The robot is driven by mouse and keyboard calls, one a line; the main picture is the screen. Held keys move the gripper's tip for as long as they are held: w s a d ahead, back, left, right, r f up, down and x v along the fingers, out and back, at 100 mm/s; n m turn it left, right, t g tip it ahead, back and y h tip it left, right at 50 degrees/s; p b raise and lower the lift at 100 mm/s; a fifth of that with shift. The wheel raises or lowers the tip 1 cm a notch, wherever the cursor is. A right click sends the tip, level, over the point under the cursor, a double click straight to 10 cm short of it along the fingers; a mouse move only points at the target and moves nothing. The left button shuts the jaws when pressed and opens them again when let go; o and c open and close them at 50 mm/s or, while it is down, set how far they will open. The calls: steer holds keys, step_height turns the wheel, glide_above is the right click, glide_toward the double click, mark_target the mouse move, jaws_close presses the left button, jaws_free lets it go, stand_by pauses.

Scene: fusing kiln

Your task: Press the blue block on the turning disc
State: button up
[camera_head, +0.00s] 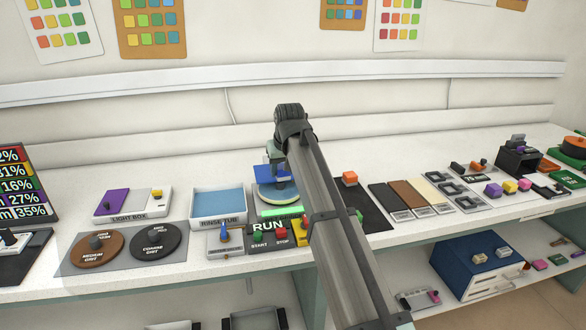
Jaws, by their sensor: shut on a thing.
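The blue block (264,172) shows as a flat blue piece over the back left of the round disc (283,194), partly covered by my arm. My gripper (275,160) points down at the blue block, its fingers mostly hidden behind my arm, and it is shut on the block. The disc has a pale top and stands behind the RUN panel (268,227). I cannot tell whether the block touches the disc or whether the disc is turning. A bright green strip (280,211) shows at the disc's front.
The rinse tub (220,222) with blue inside stands just left of the disc. A light box (132,203) and two grit discs (155,243) lie further left.

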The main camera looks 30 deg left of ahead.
mark_target(282, 194)
steer(key=shift+f, duration=2.85)
steer(key=shift+f, duration=0.65)
stand_by(0.7)
steer(key=shift+r, duration=0.15)
stand_by(2.9)
steer(key=shift+r, duration=3.45)
